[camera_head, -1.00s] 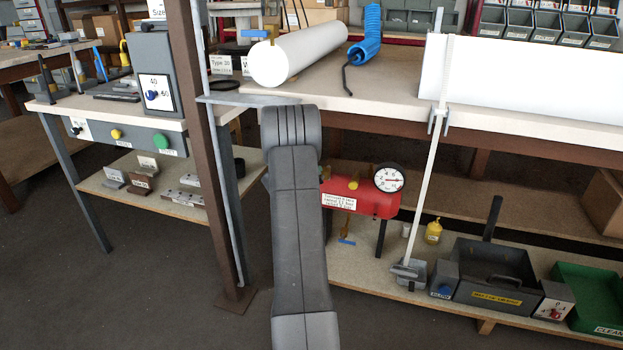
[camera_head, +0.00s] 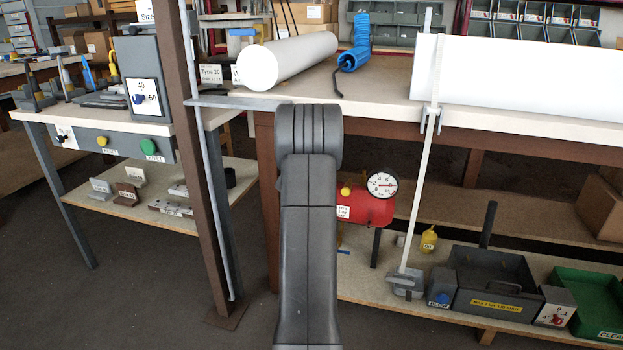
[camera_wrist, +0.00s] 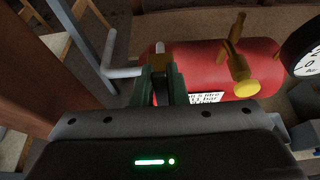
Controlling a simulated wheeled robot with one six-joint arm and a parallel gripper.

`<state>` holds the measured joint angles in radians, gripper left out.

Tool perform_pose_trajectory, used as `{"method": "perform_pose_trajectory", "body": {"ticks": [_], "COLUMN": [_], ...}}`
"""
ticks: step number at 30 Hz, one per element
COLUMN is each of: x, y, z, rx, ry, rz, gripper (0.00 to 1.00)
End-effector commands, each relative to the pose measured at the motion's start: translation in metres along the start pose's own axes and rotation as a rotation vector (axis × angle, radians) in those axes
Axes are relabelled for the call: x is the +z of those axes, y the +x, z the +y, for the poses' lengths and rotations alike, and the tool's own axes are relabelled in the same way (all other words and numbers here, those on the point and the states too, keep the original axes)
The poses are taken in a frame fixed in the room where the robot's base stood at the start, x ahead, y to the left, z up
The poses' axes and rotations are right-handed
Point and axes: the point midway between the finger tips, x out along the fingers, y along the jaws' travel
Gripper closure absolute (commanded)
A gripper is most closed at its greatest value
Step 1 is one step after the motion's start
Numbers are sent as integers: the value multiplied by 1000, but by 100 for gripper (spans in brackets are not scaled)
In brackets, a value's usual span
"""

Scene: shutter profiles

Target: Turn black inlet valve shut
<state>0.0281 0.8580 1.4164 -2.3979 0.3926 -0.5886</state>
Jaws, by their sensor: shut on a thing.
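A red air tank (camera_head: 372,208) with a round white gauge (camera_head: 382,185) stands on the lower shelf, its left part behind my arm. In the wrist view the tank (camera_wrist: 205,62) lies across the top, with a grey pipe (camera_wrist: 124,71) at its left end and a brass fitting with a yellow knob (camera_wrist: 246,88) at its right. My gripper (camera_wrist: 160,75) has its green fingers closed at the tank's left end, by the pipe. They are shut on a small valve part, mostly hidden; a brownish piece shows between them. My gripper is hidden in the head view.
A brown post (camera_head: 190,150) stands left of my arm. The bench top (camera_head: 300,95) with a white roll (camera_head: 290,58) overhangs the tank. A pale vertical rod (camera_head: 423,170), a grey bin (camera_head: 495,280) and a green bin (camera_head: 590,300) are to the right.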

Motion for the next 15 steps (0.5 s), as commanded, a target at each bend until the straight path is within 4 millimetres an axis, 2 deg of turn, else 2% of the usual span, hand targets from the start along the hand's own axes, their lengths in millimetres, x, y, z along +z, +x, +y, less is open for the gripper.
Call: {"method": "perform_pose_trajectory", "body": {"ticks": [14, 15], "x": [-1, -1], "y": [0, 0], "z": [0, -1], "rx": [4, 4], "ry": [12, 12], "rz": [1, 1], "gripper": [100, 81]}}
